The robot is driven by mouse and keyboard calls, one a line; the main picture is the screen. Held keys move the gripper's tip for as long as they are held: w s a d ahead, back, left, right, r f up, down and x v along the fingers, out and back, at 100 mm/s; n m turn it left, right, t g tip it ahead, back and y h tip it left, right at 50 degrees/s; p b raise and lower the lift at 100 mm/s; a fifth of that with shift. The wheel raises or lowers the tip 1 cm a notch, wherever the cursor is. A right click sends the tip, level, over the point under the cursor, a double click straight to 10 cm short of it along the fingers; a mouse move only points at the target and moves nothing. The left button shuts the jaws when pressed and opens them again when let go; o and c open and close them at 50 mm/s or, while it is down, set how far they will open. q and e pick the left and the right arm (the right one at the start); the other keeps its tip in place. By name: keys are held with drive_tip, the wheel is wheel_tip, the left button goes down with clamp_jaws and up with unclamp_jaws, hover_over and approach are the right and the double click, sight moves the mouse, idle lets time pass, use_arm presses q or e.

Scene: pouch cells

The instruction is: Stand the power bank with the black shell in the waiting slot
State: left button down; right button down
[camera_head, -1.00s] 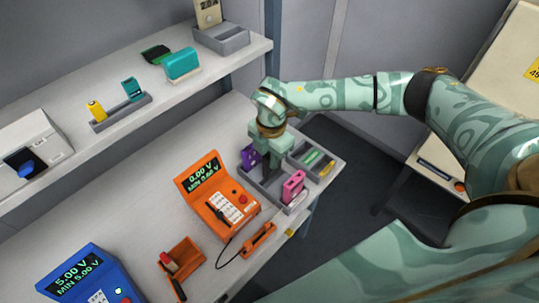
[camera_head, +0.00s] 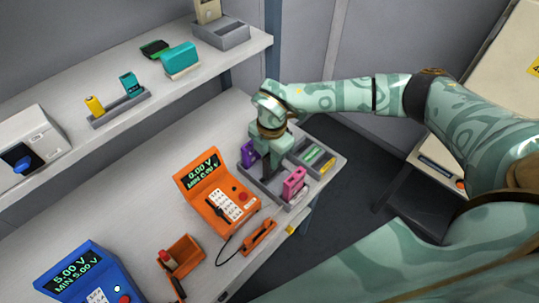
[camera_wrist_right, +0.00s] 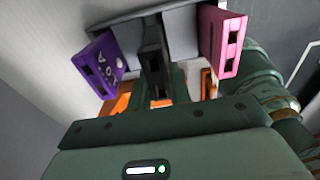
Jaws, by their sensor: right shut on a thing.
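The black-shelled power bank (camera_wrist_right: 153,62) is upright between a purple power bank (camera_wrist_right: 101,64) and a pink one (camera_wrist_right: 228,45) in the right wrist view. My right gripper (camera_wrist_right: 160,82) is shut on it. In the head view my right gripper (camera_head: 270,147) reaches down over the grey slotted tray (camera_head: 257,185) and hides most of the black one. The purple power bank (camera_head: 249,152) stands at the tray's back left, the pink one (camera_head: 294,184) at its front right. I cannot tell whether the black one touches the slot floor. My left gripper is not in view.
A compartment with green and yellow cells (camera_head: 313,156) adjoins the tray on the right. An orange tester (camera_head: 216,190) stands left of the tray, with an orange handheld piece (camera_head: 259,237) in front. A shelf (camera_head: 225,60) runs above the bench's back. The bench edge lies close on the right.

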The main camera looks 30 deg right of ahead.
drive_tip(key=shift+f+b, duration=0.85)
drive_tip(key=shift+f, duration=1.2)
drive_tip(key=c, duration=1.2)
unclamp_jaws()
wheel_tip(320, 180, up, 16)
drive_tip(key=p, duration=0.2)
drive_tip(key=shift+w+d+r+p, duration=0.2)
drive_tip(key=shift+d+p, duration=0.1)
drive_tip(key=shift+d, duration=0.1)
drive_tip(key=shift+a, duration=0.1)
